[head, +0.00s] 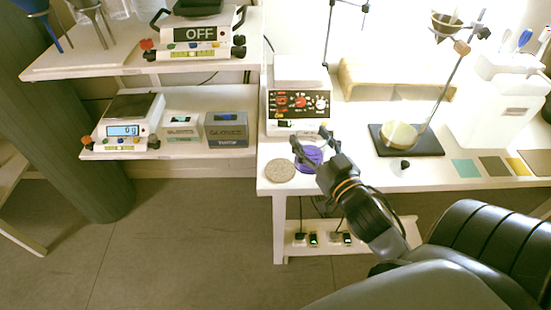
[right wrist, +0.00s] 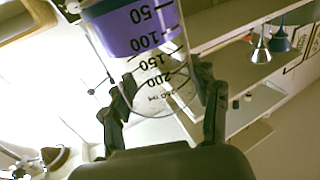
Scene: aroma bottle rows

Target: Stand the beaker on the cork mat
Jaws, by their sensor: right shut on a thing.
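The beaker (head: 309,160) holds purple liquid and is at the table's front edge, just right of the cork mat (head: 280,171). My right gripper (head: 311,147) is shut on the beaker, one finger on each side. In the right wrist view, the clear beaker (right wrist: 150,62) with black graduation marks is between the fingers of my right gripper (right wrist: 165,100). I cannot tell whether its base touches the table. The cork mat is round, speckled tan and bare. My left gripper is not in view.
A hot plate device (head: 298,105) with red knobs stands behind the beaker. A black stand base (head: 405,147) with a round dish is to the right. Coloured squares (head: 494,166) lie near the right front edge. The table edge is close to the mat.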

